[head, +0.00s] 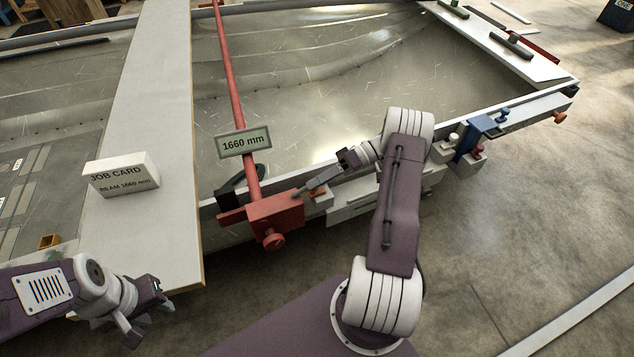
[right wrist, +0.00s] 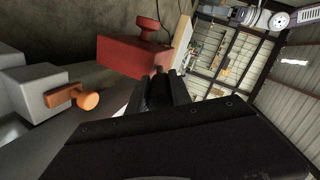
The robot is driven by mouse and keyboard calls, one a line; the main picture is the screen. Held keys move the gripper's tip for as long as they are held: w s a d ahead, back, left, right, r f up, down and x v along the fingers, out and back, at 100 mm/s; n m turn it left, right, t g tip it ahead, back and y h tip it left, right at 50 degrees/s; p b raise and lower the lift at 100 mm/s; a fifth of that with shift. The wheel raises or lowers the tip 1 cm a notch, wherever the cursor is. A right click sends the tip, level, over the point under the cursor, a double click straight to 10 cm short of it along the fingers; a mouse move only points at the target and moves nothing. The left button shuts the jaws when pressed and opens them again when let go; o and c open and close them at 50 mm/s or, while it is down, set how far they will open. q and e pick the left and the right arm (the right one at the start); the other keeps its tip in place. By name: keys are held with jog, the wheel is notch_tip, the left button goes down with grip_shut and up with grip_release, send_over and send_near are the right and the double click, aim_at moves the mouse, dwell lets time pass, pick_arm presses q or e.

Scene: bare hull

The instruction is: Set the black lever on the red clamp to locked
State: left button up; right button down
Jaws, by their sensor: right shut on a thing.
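The red clamp (head: 275,212) sits on the frame's near edge, with a long red bar running away from it and a round red knob (head: 273,240) below. In the right wrist view the clamp body (right wrist: 132,57) is just beyond my fingers. The black lever (head: 301,191) slants up and right from the clamp's top. My right gripper (head: 322,178) is shut on its outer part; the fingers (right wrist: 166,90) hide much of it in the right wrist view. My left gripper (head: 148,316) is open and empty at lower left, away from the clamp.
A grey display reading 1660 mm (head: 243,142) stands on the bar. A job card (head: 121,174) stands on the pale beam left of it. A blue clamp (head: 478,136) is on the edge at right. An orange knob (right wrist: 75,97) is near my right gripper. Open floor lies in front.

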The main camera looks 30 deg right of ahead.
jog(key=shift+f, duration=0.1)
jog(key=c, duration=1.2)
grip_release()
jog(key=shift+o, duration=0.2)
jog(key=v, duration=0.9)
